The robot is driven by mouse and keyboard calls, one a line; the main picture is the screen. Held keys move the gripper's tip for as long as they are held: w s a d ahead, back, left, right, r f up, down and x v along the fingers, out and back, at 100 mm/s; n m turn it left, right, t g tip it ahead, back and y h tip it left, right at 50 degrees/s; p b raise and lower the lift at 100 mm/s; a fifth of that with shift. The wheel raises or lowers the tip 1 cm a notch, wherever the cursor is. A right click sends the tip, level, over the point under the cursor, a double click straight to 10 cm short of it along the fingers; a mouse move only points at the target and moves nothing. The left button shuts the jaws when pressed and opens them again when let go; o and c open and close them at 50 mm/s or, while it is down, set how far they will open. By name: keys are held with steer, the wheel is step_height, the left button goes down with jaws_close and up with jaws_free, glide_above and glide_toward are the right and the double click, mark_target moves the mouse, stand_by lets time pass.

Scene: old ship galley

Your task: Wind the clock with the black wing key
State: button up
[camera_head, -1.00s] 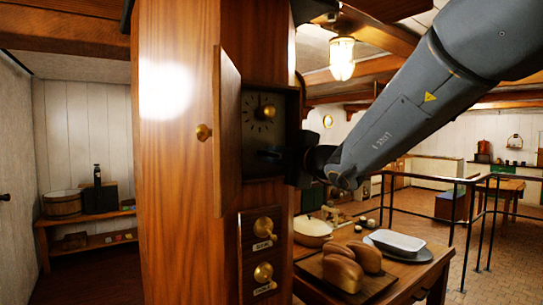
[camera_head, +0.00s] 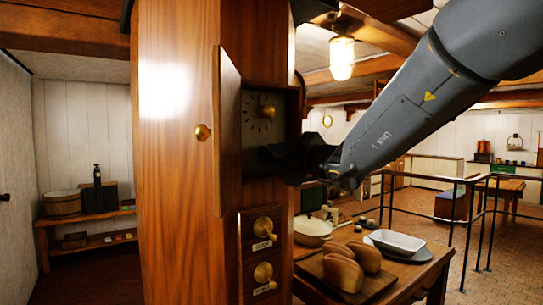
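The case's small door (camera_head: 228,135) with a brass knob stands open to the left. My gripper (camera_head: 286,155) is dark and reaches in from the right at the lower part of the recess, below the dial. Its fingers are too dark and small to tell whether they are open or shut. I cannot make out the black wing key against the dark recess and gripper.
Below the recess are two brass knobs (camera_head: 264,227) on dark labelled plates. To the right, a wooden table holds a board with loaves (camera_head: 343,270), a white dish (camera_head: 398,240) and a bowl (camera_head: 312,232). A black railing (camera_head: 450,235) stands beyond the table.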

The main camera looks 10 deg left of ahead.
steer(key=v, duration=0.6)
steer(key=shift+f, duration=0.1)
stand_by(0.3)
